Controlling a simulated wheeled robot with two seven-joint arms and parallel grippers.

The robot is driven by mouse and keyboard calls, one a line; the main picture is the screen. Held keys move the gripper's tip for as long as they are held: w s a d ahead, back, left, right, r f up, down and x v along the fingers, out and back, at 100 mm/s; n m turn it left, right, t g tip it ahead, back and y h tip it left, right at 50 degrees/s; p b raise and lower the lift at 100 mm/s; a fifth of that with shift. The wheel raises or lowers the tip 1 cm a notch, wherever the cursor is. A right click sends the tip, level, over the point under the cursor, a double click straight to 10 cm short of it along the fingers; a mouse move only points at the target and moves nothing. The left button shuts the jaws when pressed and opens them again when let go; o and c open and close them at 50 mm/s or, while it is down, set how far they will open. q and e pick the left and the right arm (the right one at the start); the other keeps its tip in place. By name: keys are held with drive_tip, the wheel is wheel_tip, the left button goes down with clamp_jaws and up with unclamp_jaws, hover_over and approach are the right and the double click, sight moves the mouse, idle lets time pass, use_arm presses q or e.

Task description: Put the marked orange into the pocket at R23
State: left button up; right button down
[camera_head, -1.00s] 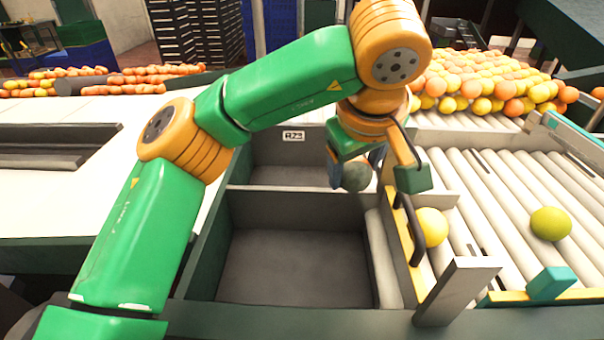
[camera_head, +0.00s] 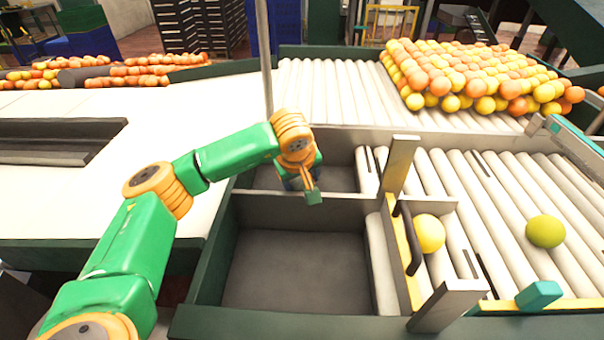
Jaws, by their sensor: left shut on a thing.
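My left gripper (camera_head: 300,184) is inside or just above the far dark pocket (camera_head: 340,178), the one that bore the R23 label a second ago. My arm now covers that label. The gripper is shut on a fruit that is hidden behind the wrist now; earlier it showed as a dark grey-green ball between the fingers. I cannot tell whether it touches the pocket floor. My right gripper is not in view.
The near pocket (camera_head: 295,270) is empty, behind a divider wall. A yellow-orange fruit (camera_head: 429,233) rests by the yellow gate (camera_head: 408,262); a green-yellow fruit (camera_head: 546,231) lies on the right rollers (camera_head: 490,210). A thin grey post (camera_head: 265,60) stands behind my wrist. Oranges (camera_head: 480,75) are heaped at the back.

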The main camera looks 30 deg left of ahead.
use_arm(q)
drive_tip(key=shift+f, duration=0.15)
drive_tip(key=o, duration=1.1)
drive_tip(key=shift+o, duration=0.2)
drive_tip(key=b+v, duration=0.2)
drive_tip(key=v, duration=1)
drive_tip(key=shift+b, duration=0.3)
